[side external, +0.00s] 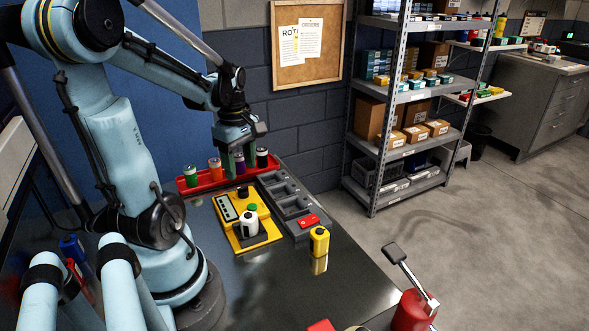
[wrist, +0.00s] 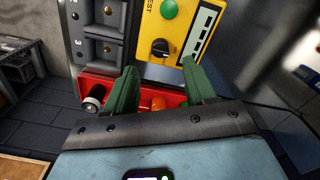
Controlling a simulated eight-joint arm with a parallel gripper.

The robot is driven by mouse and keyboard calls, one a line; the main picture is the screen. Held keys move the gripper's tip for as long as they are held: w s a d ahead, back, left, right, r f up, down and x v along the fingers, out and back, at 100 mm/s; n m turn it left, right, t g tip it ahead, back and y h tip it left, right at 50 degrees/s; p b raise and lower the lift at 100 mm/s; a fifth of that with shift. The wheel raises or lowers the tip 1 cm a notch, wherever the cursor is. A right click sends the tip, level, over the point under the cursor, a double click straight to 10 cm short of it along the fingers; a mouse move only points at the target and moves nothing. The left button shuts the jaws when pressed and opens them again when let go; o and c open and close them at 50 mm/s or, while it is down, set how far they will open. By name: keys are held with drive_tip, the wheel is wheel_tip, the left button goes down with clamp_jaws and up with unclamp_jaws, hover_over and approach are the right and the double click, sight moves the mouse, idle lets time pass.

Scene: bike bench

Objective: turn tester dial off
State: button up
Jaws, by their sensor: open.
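The yellow tester (side external: 262,232) lies flat on the bench in the side view; its face also shows in the wrist view (wrist: 182,14). Its black dial (side external: 243,192) is at the end nearest the red tray; it shows clearly in the wrist view (wrist: 160,48). A pale mark is on the dial, but its setting is too small to read. A green button (wrist: 169,9) is beside the dial.
The red tray (side external: 187,188) behind the tester holds several cylinders, close under my fingers. A yellow cylinder (side external: 319,240) stands on the bench. The near bench is mostly clear.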

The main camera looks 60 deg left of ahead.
sight(243, 187)
drive_tip(key=shift+r, duration=2.9)
drive_tip(key=w+d+m+t, duration=0.3)
drive_tip(key=w+d+m, duration=0.1)
drive_tip(key=d+m, duration=0.6)
drive_tip(key=w+d+f+m+t, duration=0.1)
drive_tip(key=w+d+m+t, duration=0.3)
drive_tip(key=d+m, duration=0.7)
drive_tip(key=shift+w+d+m, duration=0.15)
drive_tip(key=shift+w+m, duration=0.45)
drive_tip(key=shift+m, duration=0.4)
